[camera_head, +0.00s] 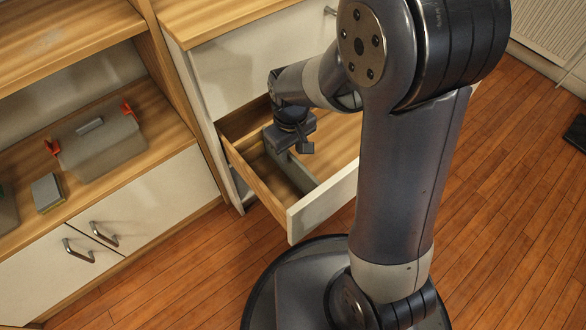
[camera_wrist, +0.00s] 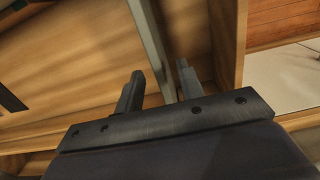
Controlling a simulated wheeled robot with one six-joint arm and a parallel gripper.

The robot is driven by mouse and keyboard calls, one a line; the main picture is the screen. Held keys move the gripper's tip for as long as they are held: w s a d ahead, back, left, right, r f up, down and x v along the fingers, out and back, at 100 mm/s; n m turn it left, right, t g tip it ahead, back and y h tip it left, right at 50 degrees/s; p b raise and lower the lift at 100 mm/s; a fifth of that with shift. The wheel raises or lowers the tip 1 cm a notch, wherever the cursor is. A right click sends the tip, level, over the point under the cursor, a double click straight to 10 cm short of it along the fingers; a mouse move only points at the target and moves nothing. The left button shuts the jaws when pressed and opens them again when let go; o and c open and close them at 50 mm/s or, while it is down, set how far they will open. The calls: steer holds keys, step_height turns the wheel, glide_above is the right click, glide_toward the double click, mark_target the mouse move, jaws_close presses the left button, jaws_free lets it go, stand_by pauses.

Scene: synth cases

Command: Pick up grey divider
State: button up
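The grey divider (camera_head: 300,173) is a thin upright strip inside the open wooden drawer (camera_head: 244,165). My gripper (camera_head: 304,147) is inside the drawer's opening, over the divider's far part. In the wrist view the divider (camera_wrist: 151,35) runs from the top edge down between the two fingers of my gripper (camera_wrist: 160,70). The fingers are open, one on each side of the strip, with a visible gap to each. The divider's near end in the wrist view is hidden behind the gripper body. My arm hides part of the drawer's right side in the head view.
The drawer's pale front (camera_head: 322,204) and wooden side walls surround the gripper. Open wooden floor (camera_head: 510,230) lies to the right.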

mark_target(292, 156)
step_height(292, 156, down, 4)
steer(key=shift+d+f+b, duration=0.15)
steer(key=shift+f+b, duration=0.1)
steer(key=shift+b, duration=0.9)
steer(key=shift+c, duration=0.2)
jaws_close()
